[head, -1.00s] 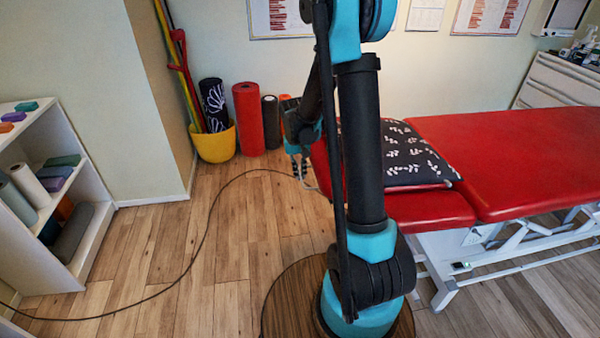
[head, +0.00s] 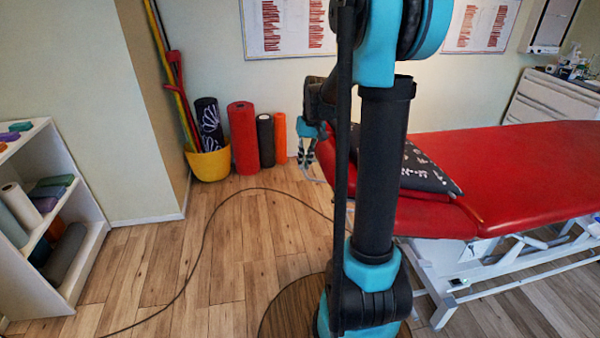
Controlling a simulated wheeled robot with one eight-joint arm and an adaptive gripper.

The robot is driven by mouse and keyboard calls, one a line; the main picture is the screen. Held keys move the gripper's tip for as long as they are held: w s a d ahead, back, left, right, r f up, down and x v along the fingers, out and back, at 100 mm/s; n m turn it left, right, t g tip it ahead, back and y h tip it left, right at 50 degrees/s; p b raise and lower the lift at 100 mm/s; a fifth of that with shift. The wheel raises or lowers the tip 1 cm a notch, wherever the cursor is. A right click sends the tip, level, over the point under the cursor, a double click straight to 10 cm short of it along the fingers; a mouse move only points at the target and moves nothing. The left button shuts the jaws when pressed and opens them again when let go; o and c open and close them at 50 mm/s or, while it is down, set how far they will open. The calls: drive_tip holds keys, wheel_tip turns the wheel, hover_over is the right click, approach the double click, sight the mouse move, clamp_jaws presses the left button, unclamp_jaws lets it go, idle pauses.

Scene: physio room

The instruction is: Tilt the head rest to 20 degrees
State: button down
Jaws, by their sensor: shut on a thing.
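The head rest (head: 428,216) is the short red padded section at the left end of the red treatment couch (head: 520,170). It slopes, with its free left end appearing raised. My arm hides much of its middle. A dark pillow (head: 432,178) with white leaf prints lies on it, partly behind my arm. My gripper (head: 307,158) is at the far left edge of the head rest, shut on what looks like that edge. The fingers are small and partly merge with the edge, so the exact grip is hard to see.
A yellow bucket (head: 209,165), a red roller (head: 243,138) and other rollers stand by the back wall. A white shelf (head: 75,215) is at the left, a white drawer cabinet (head: 555,100) at the back right. A cable (head: 205,240) crosses the otherwise clear wooden floor.

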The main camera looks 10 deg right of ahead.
drive_tip(key=shift+d+r, duration=0.1)
drive_tip(key=shift+r, duration=0.05)
drive_tip(key=c, duration=1.6)
unclamp_jaws()
drive_tip(key=shift+c, duration=0.2)
wheel_tip(320, 180, up, 12)
drive_tip(key=d, duration=0.1)
drive_tip(key=shift+d, duration=0.4)
